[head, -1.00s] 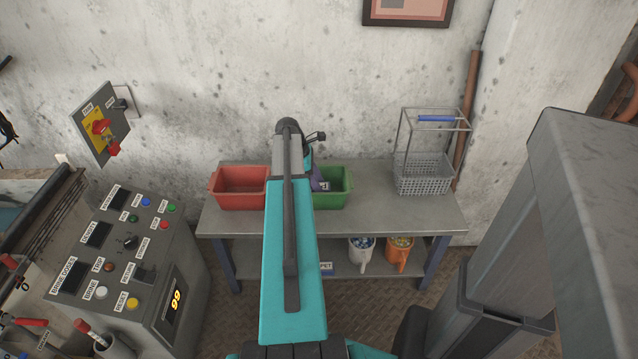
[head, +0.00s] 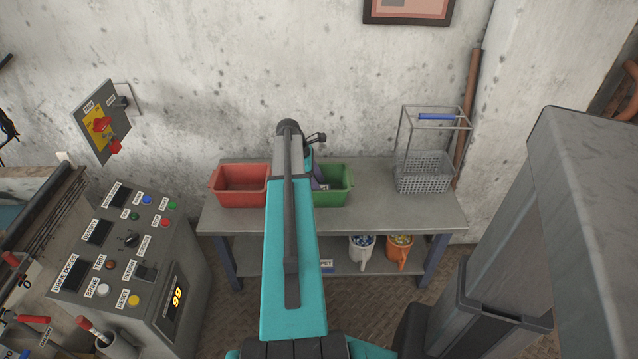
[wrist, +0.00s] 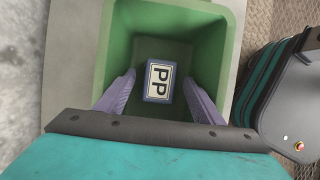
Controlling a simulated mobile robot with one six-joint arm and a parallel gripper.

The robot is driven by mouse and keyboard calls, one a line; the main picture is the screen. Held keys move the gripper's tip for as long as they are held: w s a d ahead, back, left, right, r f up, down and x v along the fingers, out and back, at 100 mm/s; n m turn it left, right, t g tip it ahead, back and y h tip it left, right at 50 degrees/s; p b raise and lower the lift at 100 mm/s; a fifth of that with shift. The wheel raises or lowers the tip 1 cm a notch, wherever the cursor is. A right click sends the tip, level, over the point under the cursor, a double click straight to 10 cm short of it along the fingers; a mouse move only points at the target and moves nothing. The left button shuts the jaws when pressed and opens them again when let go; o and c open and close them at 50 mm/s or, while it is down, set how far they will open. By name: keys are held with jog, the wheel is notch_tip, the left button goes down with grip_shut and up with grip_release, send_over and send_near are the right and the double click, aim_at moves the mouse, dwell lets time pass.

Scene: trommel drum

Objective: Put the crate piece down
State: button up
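The two purple fingers of my gripper (wrist: 159,80) reach down into this bin on either side of the piece. Gaps show between each finger and the piece, so the gripper looks open. In the head view the green bin (head: 335,198) stands on the bench, and my arm hides its left part. Only a bit of the purple gripper (head: 317,182) shows there.
A red bin (head: 240,198) stands left of the green bin on the grey bench (head: 375,218). A wire basket (head: 423,178) stands at the bench's right end. A control panel (head: 130,255) is at the left.

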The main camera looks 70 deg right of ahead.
jog(key=shift+r, duration=0.1)
jog(key=shift+r, duration=0.35)
jog(key=p+v, duration=0.1)
jog(key=v, duration=1.1)
jog(key=shift+r, duration=0.15)
dwell(0.4)
